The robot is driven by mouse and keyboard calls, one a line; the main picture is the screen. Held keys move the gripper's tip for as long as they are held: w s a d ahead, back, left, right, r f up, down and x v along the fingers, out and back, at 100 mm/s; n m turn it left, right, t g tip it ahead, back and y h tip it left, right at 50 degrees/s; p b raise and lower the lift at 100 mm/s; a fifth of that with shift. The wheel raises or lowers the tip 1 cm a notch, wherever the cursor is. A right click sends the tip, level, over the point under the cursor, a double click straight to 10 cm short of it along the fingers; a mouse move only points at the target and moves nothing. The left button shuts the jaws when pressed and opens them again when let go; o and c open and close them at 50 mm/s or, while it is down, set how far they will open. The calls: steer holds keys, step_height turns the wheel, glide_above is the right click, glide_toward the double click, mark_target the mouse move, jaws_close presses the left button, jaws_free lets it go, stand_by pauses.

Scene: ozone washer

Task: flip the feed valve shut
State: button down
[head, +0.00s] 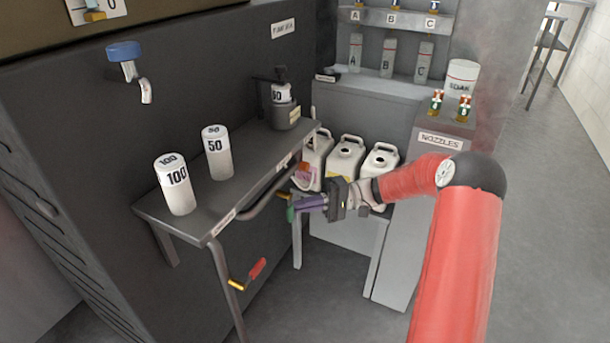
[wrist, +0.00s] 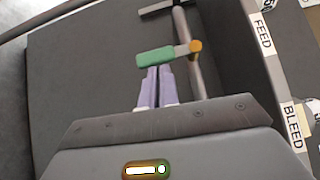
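The feed valve has a green handle (wrist: 156,58) and a yellow-orange body (wrist: 195,47) on a grey pipe, near the FEED label (wrist: 262,32) in the wrist view. The handle sticks out to the left, roughly crosswise to the pipe. In the head view the green handle (head: 291,214) shows small below the bench's far end. My gripper (wrist: 158,70) has its purple fingers together with nothing visible between them. Their tips are right at the handle's near edge; I cannot tell if they touch it. My gripper also shows in the head view (head: 299,204).
A second valve with a red handle (head: 257,268) sits at the near bench leg. A BLEED label (wrist: 297,125) is right of my gripper in the wrist view. White jugs (head: 345,160) stand behind my gripper. The bench (head: 225,195) holds cylinders marked 100 (head: 176,185) and 50 (head: 217,153).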

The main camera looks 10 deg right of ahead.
step_height(320, 180, up, 19)
steer(key=shift+r+p, duration=0.15)
steer(key=shift+p, duration=0.2)
steer(key=shift+s, duration=0.1)
